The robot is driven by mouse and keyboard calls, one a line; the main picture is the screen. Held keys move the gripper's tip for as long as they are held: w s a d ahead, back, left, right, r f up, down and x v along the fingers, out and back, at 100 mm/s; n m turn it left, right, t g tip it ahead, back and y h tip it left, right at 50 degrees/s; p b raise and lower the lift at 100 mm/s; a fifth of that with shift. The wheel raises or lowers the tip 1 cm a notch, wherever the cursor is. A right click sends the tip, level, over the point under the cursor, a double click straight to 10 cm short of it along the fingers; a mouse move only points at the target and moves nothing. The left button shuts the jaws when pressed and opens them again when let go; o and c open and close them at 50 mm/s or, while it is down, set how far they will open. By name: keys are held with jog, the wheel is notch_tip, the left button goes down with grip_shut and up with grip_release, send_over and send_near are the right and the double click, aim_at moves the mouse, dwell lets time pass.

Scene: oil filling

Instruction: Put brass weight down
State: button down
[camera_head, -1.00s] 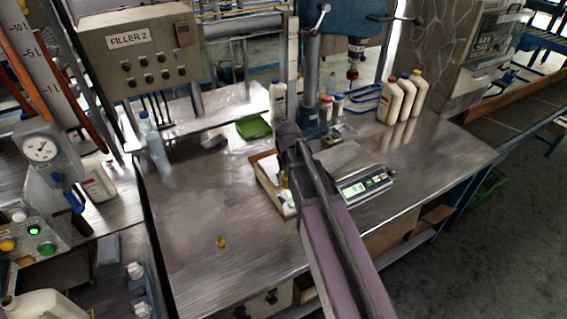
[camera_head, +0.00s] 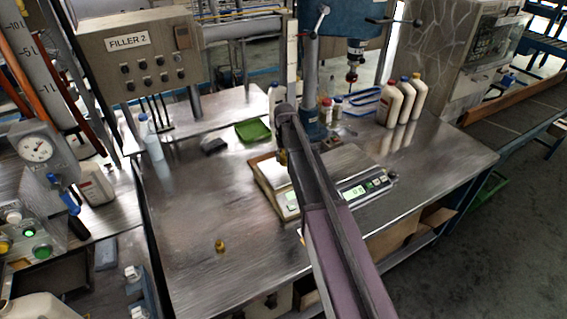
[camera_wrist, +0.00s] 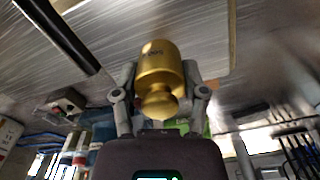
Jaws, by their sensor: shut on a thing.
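A brass weight (camera_wrist: 160,65) with a knob and a partly legible number fills the middle of the wrist view. My gripper (camera_wrist: 161,72) is shut on it, with one finger on each side. In the head view the held brass weight (camera_head: 283,158) shows as a small gold patch beside my arm, over or near the left scale (camera_head: 262,187). My arm hides most of my gripper there. I cannot tell the weight's height above the scale. A second, smaller brass weight (camera_head: 220,246) stands alone on the metal bench (camera_head: 190,215).
The right scale (camera_head: 365,188) with a lit display stands just right of my arm. A drill-press-like blue stand (camera_head: 312,115) rises behind. Several white bottles (camera_head: 405,100) stand at the back right, and a green tray (camera_head: 253,130) at the back. The bench's left front is mostly clear.

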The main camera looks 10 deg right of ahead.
aim_at(285, 161)
dwell(0.3)
jog(key=shift+w+d+f, duration=0.1)
jog(key=shift+w+f, duration=0.1)
jog(key=shift+w, duration=0.6)
jog(key=shift+s+f+b, duration=0.15)
jog(key=shift+f+b, duration=1.45)
jog(key=shift+b, duration=0.25)
jog(key=shift+f, duration=0.15)
jog(key=shift+c, duration=0.6)
grip_release()
jog(key=shift+r, duration=0.25)
notch_tip(285, 161, up, 12)
jog(key=p, duration=1.2)
